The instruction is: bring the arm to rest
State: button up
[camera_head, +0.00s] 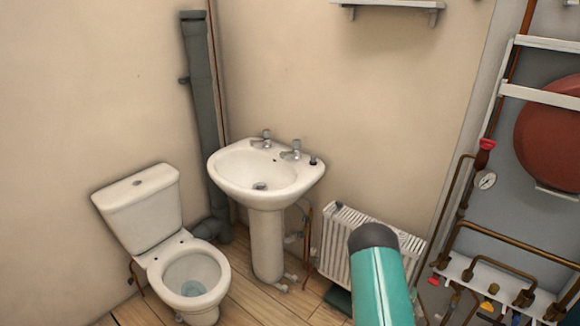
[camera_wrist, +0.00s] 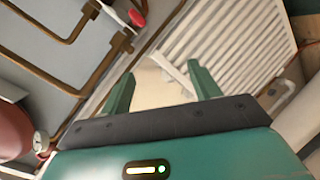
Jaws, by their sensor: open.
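My gripper (camera_wrist: 160,88) shows in the wrist view with its two green fingers apart and nothing between them. Behind the fingers I see a pale wall patch, with the white radiator (camera_wrist: 225,40) to the right and copper pipes (camera_wrist: 55,35) to the left. In the head view, part of my teal arm with a dark rounded end rises at the lower middle, in front of the radiator (camera_head: 345,240). The gripper itself cannot be made out in the head view.
A white basin (camera_head: 267,175) on a pedestal stands in the corner, with a toilet (camera_head: 150,215) to its left. A grey soil pipe (camera_head: 200,90) runs up the wall. At right are a red vessel (camera_head: 550,135), a gauge (camera_head: 485,181) and copper pipework (camera_head: 500,240). A shelf (camera_head: 390,4) is above.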

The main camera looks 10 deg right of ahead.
jog(key=w+a+r+m+y, duration=0.15)
jog(key=w+a+r, duration=0.3)
jog(key=r, duration=0.45)
jog(key=w+a+r+m+y, duration=0.1)
jog(key=w+a+r+y, duration=0.2)
jog(key=a+r, duration=0.45)
jog(key=s+a+r+y, duration=0.2)
jog(key=a+r, duration=0.3)
jog(key=r, duration=0.2)
jog(key=s+a+r+y, duration=0.2)
jog(key=a+r, duration=0.2)
jog(key=r, duration=0.4)
jog(key=s+a+r+g+y, duration=0.1)
jog(key=s+a+r+y, duration=0.1)
jog(key=s+a+r, duration=0.8)
jog(key=s+a+r+g, duration=0.1)
jog(key=s+r, duration=0.1)
jog(key=s, duration=0.7)
jog(key=s+a+r+n+g, duration=0.1)
jog(key=s+a+r, duration=0.1)
jog(key=s, duration=0.7)
jog(key=shift+a+r, duration=0.2)
jog(key=shift+a, duration=0.1)
jog(key=shift+c, duration=0.2)
